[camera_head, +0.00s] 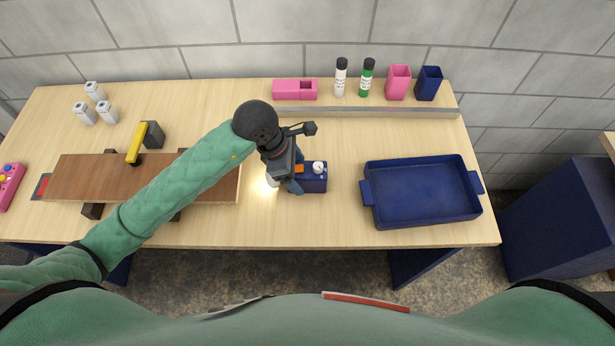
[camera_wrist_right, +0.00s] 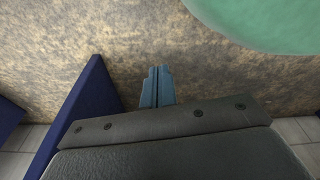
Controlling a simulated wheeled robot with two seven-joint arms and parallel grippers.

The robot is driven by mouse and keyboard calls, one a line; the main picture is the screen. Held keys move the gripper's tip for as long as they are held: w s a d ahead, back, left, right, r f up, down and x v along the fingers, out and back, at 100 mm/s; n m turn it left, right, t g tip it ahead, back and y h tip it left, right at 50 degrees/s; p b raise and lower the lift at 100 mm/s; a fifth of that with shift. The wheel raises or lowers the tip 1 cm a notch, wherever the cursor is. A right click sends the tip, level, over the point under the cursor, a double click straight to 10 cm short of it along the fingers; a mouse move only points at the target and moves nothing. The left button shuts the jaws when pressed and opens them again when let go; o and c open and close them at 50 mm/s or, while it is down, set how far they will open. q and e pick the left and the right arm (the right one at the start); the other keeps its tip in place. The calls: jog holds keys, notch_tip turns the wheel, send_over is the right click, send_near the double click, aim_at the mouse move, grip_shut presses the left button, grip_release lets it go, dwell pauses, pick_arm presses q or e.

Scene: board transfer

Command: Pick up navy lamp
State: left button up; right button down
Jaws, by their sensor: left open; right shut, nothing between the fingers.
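The navy lamp (camera_head: 316,183) is a small dark blue box with a white knob and an orange part on top, in the middle of the table in the head view. A warm glow lies on the table at its left side. My left gripper (camera_head: 292,187) is open, pointing down right at the lamp's left end. It hides that end, and I cannot tell whether the fingers touch or straddle it. My right gripper (camera_wrist_right: 157,86) is shut and empty in the right wrist view, over the floor and away from the lamp.
A navy tray (camera_head: 373,213) stands to the right. A brown board (camera_head: 85,178) on dark supports lies left, with a yellow-handled tool (camera_head: 135,145) behind it. A grey rail (camera_head: 390,112), bottles and cups (camera_head: 398,82) line the back. The table's front edge is clear.

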pick_arm(q)
jog(key=x, duration=0.4)
jog(key=shift+w+d+b, duration=0.15)
jog(key=shift+w+b, duration=0.15)
jog(key=shift+w, duration=0.05)
jog(key=shift+d+f, duration=0.15)
jog(key=shift+f, duration=0.2)
pick_arm(e)
jog(key=shift+w+a+r, duration=0.1)
jog(key=shift+w+r, duration=0.1)
jog(key=shift+w, duration=0.25)
jog(key=shift+w+r, duration=0.2)
jog(key=shift+w, duration=0.25)
pick_arm(q)
jog(key=c, duration=1.2)
pick_arm(e)
jog(key=shift+s+f, duration=0.15)
jog(key=shift+s, duration=0.5)
pick_arm(q)
jog(key=shift+w+r, duration=0.1)
